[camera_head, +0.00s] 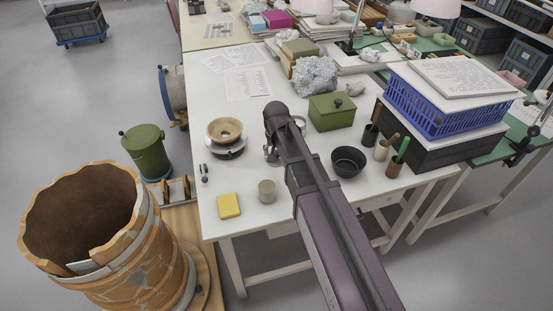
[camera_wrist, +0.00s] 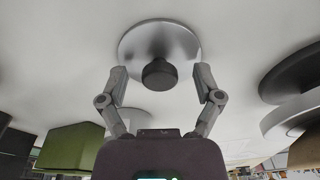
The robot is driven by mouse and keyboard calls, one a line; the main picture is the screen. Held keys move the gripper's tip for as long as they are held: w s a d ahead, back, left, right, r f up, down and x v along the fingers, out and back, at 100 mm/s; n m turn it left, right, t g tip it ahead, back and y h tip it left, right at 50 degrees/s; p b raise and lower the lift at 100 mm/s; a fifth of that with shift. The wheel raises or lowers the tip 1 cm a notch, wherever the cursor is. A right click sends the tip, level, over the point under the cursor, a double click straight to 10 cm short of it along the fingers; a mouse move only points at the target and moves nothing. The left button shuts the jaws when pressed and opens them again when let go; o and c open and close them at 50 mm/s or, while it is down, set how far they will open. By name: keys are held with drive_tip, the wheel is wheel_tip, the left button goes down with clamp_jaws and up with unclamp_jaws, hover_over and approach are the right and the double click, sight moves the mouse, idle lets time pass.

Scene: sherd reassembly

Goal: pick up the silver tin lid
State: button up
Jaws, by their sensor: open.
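The silver tin lid (camera_wrist: 138,42) shows in the wrist view as a round, shiny disc with a dark knob on it, against the white table top. My gripper (camera_wrist: 160,78) is open, with one finger on each side of the knob. The fingers overlap the lid's near edge in the picture. I cannot tell whether they touch it. Nothing is held. In the head view my arm reaches over the table, and its end hides most of the lid's area.
A blue crate (camera_head: 440,105) is at right.

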idle(0.4)
drive_tip(key=c, duration=1.1)
drive_tip(key=shift+c, duration=0.2)
drive_tip(key=shift+r, duration=0.15)
wheel_tip(320, 180, up, 10)
drive_tip(key=p, duration=1)
wheel_tip(320, 180, up, 22)
drive_tip(key=p, duration=2.1)
drive_tip(key=shift+f+p, duration=0.25)
drive_tip(key=shift+p, duration=0.15)
drive_tip(key=shift+a, duration=0.2)
